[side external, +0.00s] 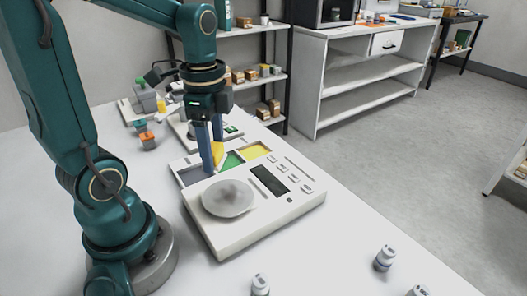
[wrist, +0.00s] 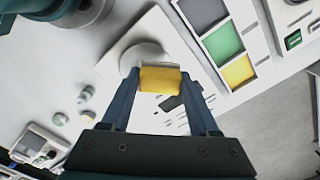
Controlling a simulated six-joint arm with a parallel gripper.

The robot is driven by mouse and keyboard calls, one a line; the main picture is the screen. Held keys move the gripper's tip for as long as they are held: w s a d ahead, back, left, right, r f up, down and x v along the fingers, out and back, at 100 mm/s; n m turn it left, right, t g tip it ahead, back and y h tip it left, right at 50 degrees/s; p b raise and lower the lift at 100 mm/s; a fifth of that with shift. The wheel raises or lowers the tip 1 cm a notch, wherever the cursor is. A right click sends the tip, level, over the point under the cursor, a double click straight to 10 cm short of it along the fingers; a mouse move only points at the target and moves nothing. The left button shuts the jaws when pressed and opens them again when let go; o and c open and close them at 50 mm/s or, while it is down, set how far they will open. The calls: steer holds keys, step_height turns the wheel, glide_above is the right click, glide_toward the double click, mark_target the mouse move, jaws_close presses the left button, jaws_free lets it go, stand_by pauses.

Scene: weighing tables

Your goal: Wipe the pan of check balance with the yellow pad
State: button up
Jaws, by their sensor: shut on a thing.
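My gripper (side external: 216,170) points down and is shut on the yellow pad (side external: 218,152). The pad also shows between the fingertips in the wrist view (wrist: 160,80). The nearest white balance (side external: 255,225) has a round pan (side external: 228,198) with a grey smudge on it and a dark display. In the side view my gripper is at the pan's back edge, near the compartment tray. In the wrist view the pad hides part of the pan (wrist: 143,53). The pad appears raised, apart from the pan. I cannot read a label on this balance.
A tray with grey, green and yellow compartments (side external: 232,160) adjoins the balance's back. Another balance (side external: 232,130) stands behind it. Small weights with orange and green tops (side external: 147,138) stand at left.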

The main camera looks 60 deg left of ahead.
mark_target(222, 187)
step_height(222, 187, down, 6)
steer(key=shift+f, duration=0.1)
steer(key=shift+d, duration=0.4)
steer(key=shift+c, duration=1.3)
steer(key=shift+d, duration=3.2)
steer(key=shift+a, duration=3.6)
steer(key=shift+w, duration=0.3)
steer(key=shift+d, duration=3.55)
steer(key=shift+a, duration=3.2)
steer(key=r, duration=0.2)
steer(key=shift+a+r, duration=0.35)
steer(key=shift+r, duration=2.8)
